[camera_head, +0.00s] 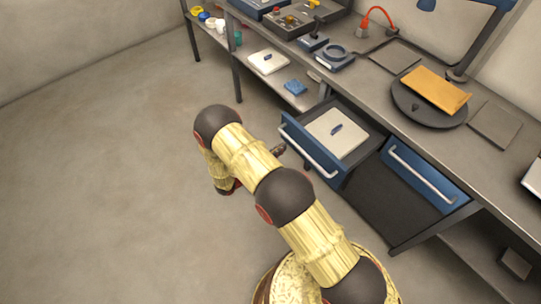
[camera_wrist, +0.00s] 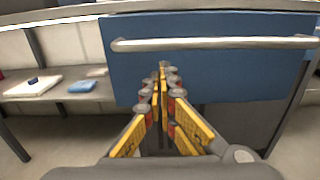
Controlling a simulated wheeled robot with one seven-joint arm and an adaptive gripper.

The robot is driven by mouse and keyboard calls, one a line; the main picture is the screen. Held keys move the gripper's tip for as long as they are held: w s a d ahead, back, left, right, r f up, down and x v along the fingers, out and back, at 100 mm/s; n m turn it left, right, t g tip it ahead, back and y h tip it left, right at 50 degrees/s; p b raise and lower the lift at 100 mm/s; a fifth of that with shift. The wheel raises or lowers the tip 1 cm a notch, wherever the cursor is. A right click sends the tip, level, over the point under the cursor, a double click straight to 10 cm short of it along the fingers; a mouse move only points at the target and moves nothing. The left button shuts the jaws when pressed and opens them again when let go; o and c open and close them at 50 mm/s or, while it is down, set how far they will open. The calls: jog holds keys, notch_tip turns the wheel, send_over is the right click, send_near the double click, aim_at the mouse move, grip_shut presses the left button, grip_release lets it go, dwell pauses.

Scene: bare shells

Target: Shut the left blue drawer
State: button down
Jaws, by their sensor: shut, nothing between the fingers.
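The left blue drawer (camera_head: 310,150) stands pulled out from the workbench, with a light handle bar across its front. I cannot tell whether the fingertips touch the front. In the head view only a small dark part of my gripper (camera_head: 278,149) shows beside the front; my arm hides the rest.
The right blue drawer front (camera_head: 425,175) sits further back, beside the left one. The bench top (camera_head: 375,85) holds a round black stand with an orange packet (camera_head: 436,88) and a lamp. A lower shelf (camera_head: 300,98) lies left. The floor (camera_head: 110,170) at left is clear.

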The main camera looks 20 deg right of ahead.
aim_at(313, 125)
jog(key=shift+b+x, duration=0.4)
jog(key=shift+x, duration=1.95)
jog(key=b+x, duration=0.4)
jog(key=x, duration=2.2)
jog(key=shift+w+d+f, duration=0.1)
jog(key=shift+d+f, duration=0.1)
jog(key=shift+d, duration=0.2)
jog(key=shift+w+d, duration=0.2)
jog(key=shift+d, duration=0.3)
jog(key=shift+r, duration=0.1)
jog(key=shift+w, duration=0.1)
jog(key=shift+a, duration=0.35)
jog(key=p+v, duration=0.2)
jog(key=v, duration=1.1)
jog(key=shift+s+a, duration=0.15)
jog(key=shift+s, duration=0.15)
